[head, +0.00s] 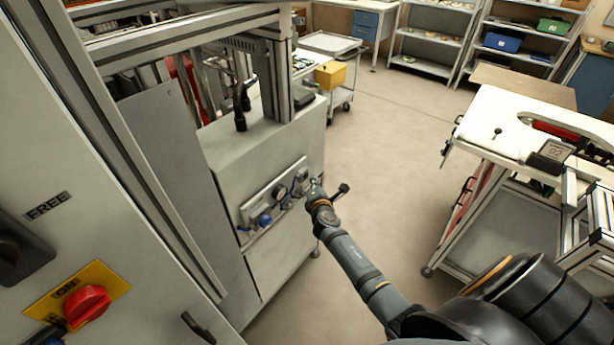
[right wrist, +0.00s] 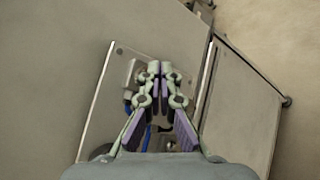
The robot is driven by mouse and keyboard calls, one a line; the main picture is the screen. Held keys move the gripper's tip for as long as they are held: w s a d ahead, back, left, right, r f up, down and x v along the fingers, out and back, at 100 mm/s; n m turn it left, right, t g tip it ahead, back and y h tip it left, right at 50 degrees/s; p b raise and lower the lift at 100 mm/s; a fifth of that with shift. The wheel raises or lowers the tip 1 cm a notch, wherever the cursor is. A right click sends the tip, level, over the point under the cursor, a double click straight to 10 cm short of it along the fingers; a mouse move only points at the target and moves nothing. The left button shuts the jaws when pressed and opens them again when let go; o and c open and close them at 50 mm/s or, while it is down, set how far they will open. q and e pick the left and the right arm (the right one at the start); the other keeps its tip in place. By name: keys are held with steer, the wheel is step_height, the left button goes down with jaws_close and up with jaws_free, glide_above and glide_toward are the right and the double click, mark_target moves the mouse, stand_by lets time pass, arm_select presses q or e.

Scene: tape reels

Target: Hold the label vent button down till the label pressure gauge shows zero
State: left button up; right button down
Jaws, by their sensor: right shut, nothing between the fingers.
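A light grey panel (head: 258,207) with round gauges and fittings is mounted on the front of the grey machine cabinet. A round gauge (head: 280,193) sits near its middle; its needle is too small to read. A blue knob or regulator (head: 264,219) sits lower left of it. I cannot tell which fitting is the label vent button. My right gripper (head: 314,186) is at the right end of the panel; contact cannot be told. In the right wrist view its fingers (right wrist: 160,70) are shut and empty in front of the panel plate (right wrist: 103,115), hiding part of it.
A red rotary switch (head: 88,305) on a yellow plate is on the near cabinet at left. A white-topped cart (head: 500,125) stands at right. A trolley with a yellow bin (head: 331,75) stands behind the machine. The floor between (head: 390,150) is clear.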

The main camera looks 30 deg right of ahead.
steer(key=shift+s+d, duration=0.1)
steer(key=shift+s, duration=0.05)
steer(key=shift+s+d+p, duration=0.1)
steer(key=shift+s+d, duration=0.2)
steer(key=shift+s, duration=0.45)
steer(key=shift+s+d+p, duration=0.1)
steer(key=shift+s+d, duration=0.25)
steer(key=shift+s, duration=0.4)
steer(key=shift+s+d+p, duration=0.1)
steer(key=shift+s+d, duration=0.2)
steer(key=shift+s, duration=0.45)
